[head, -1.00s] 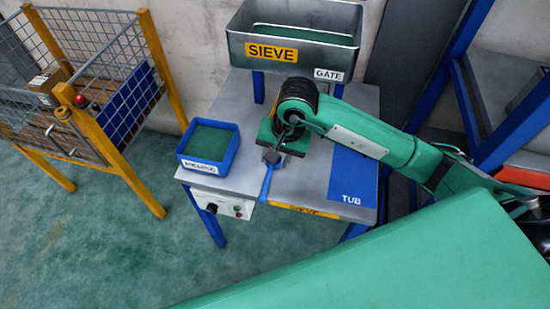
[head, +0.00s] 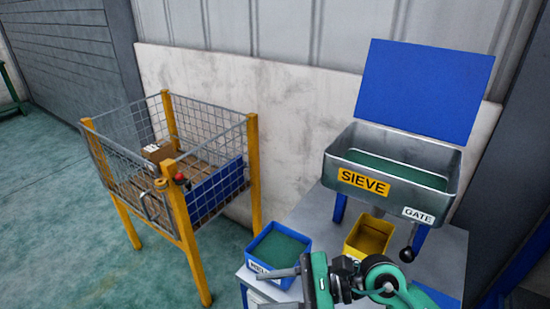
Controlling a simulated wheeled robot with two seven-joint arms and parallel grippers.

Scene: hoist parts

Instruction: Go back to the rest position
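My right gripper (head: 262,290) is low in the head view, in front of the table. Its two grey fingers point left and are apart, with nothing seen between them. The lower finger is partly cut off by the bottom edge. The green wrist (head: 383,275) of the same arm shows to the right of it. My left gripper is not in view.
The table (head: 318,222) carries a blue box (head: 263,262) with green contents, a yellow tub (head: 370,238) and the sieve (head: 390,183), a metal bin. A blue panel (head: 424,90) stands behind the sieve. A mesh cage (head: 254,185) with yellow posts holds a carton (head: 158,151).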

